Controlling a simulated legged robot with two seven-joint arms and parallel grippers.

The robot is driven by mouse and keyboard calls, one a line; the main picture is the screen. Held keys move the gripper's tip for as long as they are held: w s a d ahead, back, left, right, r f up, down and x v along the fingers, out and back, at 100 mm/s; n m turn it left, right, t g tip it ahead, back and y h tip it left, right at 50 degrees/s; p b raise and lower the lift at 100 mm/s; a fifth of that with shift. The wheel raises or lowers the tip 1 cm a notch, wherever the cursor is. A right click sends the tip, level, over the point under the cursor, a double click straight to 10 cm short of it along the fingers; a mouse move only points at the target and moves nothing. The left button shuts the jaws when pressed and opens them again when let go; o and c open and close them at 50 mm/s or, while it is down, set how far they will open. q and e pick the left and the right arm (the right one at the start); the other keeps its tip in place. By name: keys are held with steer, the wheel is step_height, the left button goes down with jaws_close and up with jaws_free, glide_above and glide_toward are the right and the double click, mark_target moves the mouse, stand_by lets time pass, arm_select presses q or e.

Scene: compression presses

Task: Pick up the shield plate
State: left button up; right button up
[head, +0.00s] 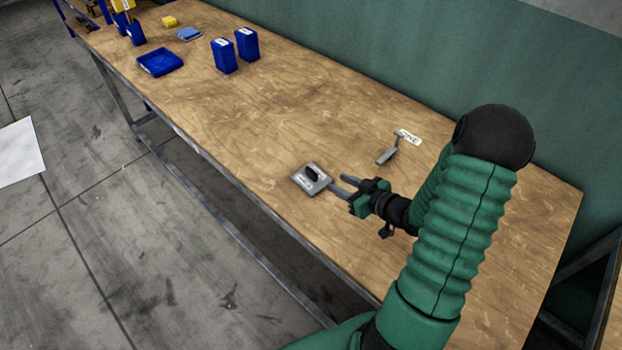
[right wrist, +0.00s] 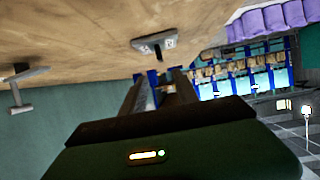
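The shield plate seems to be the small grey square plate (head: 302,186) with an upright black handle, lying flat on the wooden table near its front edge. In the right wrist view the plate (right wrist: 170,42) appears upside down, just beyond the fingertips. My right gripper (head: 338,184) is just to the right of the plate, its two fingers pointing at the handle. Its fingers are apart with nothing between them, and it looks close to the plate but not around the handle. The right wrist view also shows the gripper (right wrist: 163,78). My left gripper is not in view.
A grey bracket-like part (head: 387,155) with a white label stands behind my right gripper. A green wall (head: 430,60) runs behind the table (head: 250,130), whose middle is clear.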

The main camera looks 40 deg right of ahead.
mark_target(315, 173)
steer(key=x, duration=0.6)
steer(key=shift+w+a, duration=0.25)
steer(key=shift+w, duration=0.2)
steer(key=shift+w+d+f, duration=0.3)
steer(key=shift+w+f, duration=0.1)
steer(key=shift+w, duration=0.2)
steer(key=x, duration=0.4)
steer(key=shift+w+f, duration=0.2)
steer(key=shift+f, duration=0.2)
steer(key=shift+w+a+f, duration=0.1)
steer(key=shift+w, duration=0.3)
steer(key=shift+s, duration=0.15)
steer(key=shift+c, duration=0.7)
jaws_close()
